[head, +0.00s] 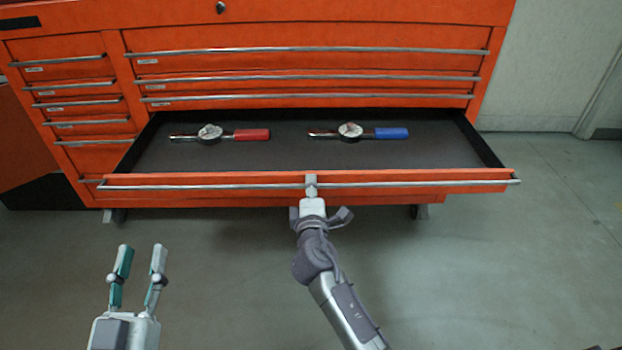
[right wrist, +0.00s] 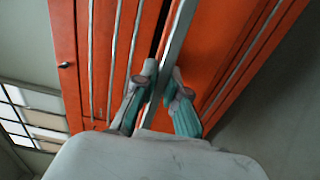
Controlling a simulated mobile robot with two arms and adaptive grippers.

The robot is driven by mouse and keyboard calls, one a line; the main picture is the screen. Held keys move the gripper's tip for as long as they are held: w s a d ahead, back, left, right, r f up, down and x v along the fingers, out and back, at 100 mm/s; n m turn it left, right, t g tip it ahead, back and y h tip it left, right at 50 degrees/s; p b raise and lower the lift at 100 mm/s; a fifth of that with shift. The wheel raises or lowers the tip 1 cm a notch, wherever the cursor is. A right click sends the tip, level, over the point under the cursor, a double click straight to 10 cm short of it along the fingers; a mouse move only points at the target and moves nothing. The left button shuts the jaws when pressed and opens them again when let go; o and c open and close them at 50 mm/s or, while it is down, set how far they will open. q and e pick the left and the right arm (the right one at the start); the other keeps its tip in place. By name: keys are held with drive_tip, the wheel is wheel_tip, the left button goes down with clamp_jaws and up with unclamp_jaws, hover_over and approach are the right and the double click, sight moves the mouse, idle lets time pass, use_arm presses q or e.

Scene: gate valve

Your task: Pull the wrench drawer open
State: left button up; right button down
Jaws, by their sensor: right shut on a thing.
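The wrench drawer (head: 240,178) of the orange tool chest stands pulled out, its dark lined inside (head: 285,150) in view. In it lie a torque wrench with a red handle (head: 252,135) and one with a blue handle (head: 391,133). My right gripper (head: 311,185) is at the middle of the drawer's long metal bar handle (head: 420,184). In the right wrist view its fingers (right wrist: 160,95) sit on both sides of the bar (right wrist: 176,50), shut on it. My left gripper (head: 139,262) is open and empty, low at the left, apart from the chest.
Above the open drawer are several shut wide drawers (head: 300,65). A column of narrow shut drawers (head: 80,87) is at the left. Grey floor (head: 500,270) is clear in front and to the right. A pale wall (head: 560,60) is behind.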

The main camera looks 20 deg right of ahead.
drive_tip(key=shift+s+a, duration=0.1)
drive_tip(key=shift+s, duration=0.15)
drive_tip(key=c, duration=1.2)
unclamp_jaws()
drive_tip(key=v, duration=1.2)
